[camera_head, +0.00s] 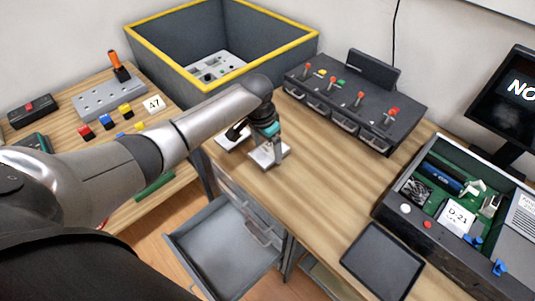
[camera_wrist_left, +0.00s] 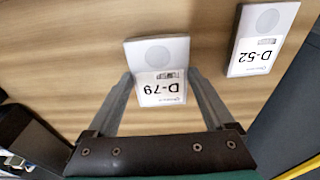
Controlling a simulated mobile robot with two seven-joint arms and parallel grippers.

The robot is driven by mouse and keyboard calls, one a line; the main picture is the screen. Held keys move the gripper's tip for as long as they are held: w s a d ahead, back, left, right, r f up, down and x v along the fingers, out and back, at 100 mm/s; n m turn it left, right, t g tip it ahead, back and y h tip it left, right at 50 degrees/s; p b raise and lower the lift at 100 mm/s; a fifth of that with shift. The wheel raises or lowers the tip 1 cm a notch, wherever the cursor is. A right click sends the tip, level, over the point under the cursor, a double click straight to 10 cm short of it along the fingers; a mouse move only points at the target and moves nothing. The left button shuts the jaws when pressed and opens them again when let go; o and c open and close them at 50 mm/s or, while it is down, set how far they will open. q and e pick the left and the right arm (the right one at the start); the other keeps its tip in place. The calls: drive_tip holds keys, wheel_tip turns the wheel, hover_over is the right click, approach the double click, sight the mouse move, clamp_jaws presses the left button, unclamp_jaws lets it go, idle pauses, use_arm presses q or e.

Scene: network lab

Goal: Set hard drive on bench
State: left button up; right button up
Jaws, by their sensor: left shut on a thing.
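My left gripper (camera_head: 276,150) reaches over the left part of the wooden bench (camera_head: 320,175). It is shut on a white hard drive (camera_head: 264,155). In the left wrist view the fingers (camera_wrist_left: 163,84) stand on both sides of this drive (camera_wrist_left: 158,53), whose label reads D-79. The drive is at or just above the bench top; I cannot tell if it touches. A second white drive (camera_head: 229,141) lies beside it, partly hidden by my gripper; its label reads D-52 in the left wrist view (camera_wrist_left: 262,38). My right gripper is not in view.
An open grey drawer (camera_head: 225,250) juts out below the bench. A yellow-rimmed bin (camera_head: 220,45) stands behind, a dark panel with red-tipped levers (camera_head: 350,105) at the back. An opened chassis (camera_head: 450,200) and a black tray (camera_head: 382,260) are at the right. The bench middle is clear.

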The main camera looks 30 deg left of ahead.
sight(263, 155)
use_arm(q)
drive_tip(key=shift+f, duration=1.2)
drive_tip(key=shift+f, duration=0.15)
drive_tip(key=o, duration=1.3)
drive_tip(key=shift+f, duration=0.1)
drive_tip(key=r+p, duration=0.1)
drive_tip(key=r, duration=0.3)
drive_tip(key=s+r+p, duration=0.1)
drive_tip(key=r, duration=0.3)
drive_tip(key=r+p, duration=0.1)
drive_tip(key=r, duration=0.3)
drive_tip(key=shift+s+a+r, duration=0.15)
drive_tip(key=shift+s+a, duration=0.1)
drive_tip(key=shift+s, duration=0.1)
